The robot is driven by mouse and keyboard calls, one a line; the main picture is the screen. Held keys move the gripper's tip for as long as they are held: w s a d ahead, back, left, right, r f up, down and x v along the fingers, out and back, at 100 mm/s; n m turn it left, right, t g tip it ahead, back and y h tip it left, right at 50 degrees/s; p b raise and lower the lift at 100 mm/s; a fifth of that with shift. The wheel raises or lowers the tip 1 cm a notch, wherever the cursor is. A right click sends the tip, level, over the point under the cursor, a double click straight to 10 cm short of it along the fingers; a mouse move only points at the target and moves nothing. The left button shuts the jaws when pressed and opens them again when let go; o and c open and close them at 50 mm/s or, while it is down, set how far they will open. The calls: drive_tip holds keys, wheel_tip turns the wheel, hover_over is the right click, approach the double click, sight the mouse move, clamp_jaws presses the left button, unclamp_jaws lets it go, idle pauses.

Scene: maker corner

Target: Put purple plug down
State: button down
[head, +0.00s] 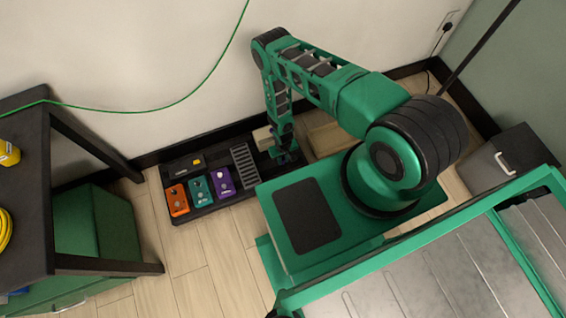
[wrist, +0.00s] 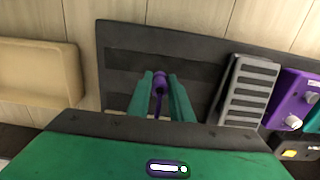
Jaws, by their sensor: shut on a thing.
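The purple plug (wrist: 160,82) shows in the wrist view between the two green fingers of my gripper (wrist: 161,92), which is shut on it. A thin purple part runs down from the plug between the fingers. Behind it lies a bare slatted part of the dark pedal board (wrist: 115,55). I cannot tell whether the plug touches the board. In the head view my gripper (head: 287,159) is low over the board's right end, and the plug is too small to make out there.
The board carries a grey ribbed pedal (head: 244,163), a purple pedal (head: 222,182), a teal pedal (head: 202,191) and an orange pedal (head: 178,200). A tan tray (wrist: 38,72) lies left of the board in the wrist view. A dark table (head: 25,165) stands at left.

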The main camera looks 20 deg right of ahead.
sight(283, 166)
drive_tip(key=shift+w+d+f, duration=0.25)
drive_tip(key=shift+w+f, duration=0.15)
drive_tip(key=shift+f, duration=1.95)
drive_tip(key=shift+f, duration=0.4)
drive_tip(key=shift+f, duration=0.15)
drive_tip(key=c, duration=1.6)
unclamp_jaws()
